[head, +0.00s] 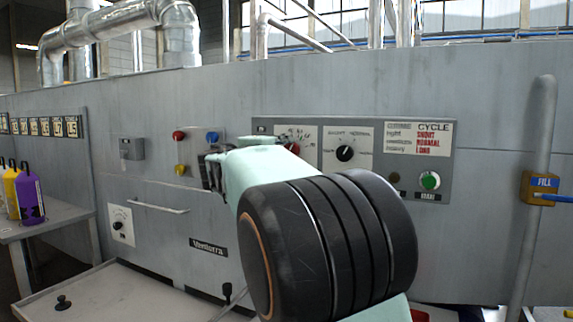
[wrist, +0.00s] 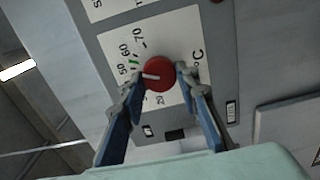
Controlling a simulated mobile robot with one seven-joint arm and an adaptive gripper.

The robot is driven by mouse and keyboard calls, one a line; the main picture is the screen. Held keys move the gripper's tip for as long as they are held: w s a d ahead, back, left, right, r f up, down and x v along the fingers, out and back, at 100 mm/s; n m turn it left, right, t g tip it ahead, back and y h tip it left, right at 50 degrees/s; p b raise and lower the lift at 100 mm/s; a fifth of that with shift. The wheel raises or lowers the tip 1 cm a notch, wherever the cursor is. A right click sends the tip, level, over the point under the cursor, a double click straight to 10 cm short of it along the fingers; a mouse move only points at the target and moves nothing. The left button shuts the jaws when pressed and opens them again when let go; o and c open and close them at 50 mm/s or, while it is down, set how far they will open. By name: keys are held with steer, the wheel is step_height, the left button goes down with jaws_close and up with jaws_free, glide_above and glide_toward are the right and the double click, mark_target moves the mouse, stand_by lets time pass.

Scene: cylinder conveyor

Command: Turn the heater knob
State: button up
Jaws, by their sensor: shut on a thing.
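The heater knob (wrist: 158,75) is round and red with a white pointer line. It sits on a white dial plate (wrist: 185,35) with printed numbers and a °C mark. The pointer lies toward the left of the wrist view, near the 50; a green mark shows between the knob and the 60. My gripper (wrist: 163,76) has its blue-grey fingers on both sides of the knob and is shut on it.
On the same grey control panel (head: 440,190), a black knob (head: 345,153) and a green button (head: 430,181) are to the right. Red (head: 179,135) and blue (head: 212,137) knobs are to the left. Purple (head: 30,197) and yellow containers stand on a far-left table.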

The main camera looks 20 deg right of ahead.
steer(key=shift+m, duration=0.3)
steer(key=o, duration=1.2)
steer(key=shift+c, duration=0.2)
steer(key=v, duration=1.2)
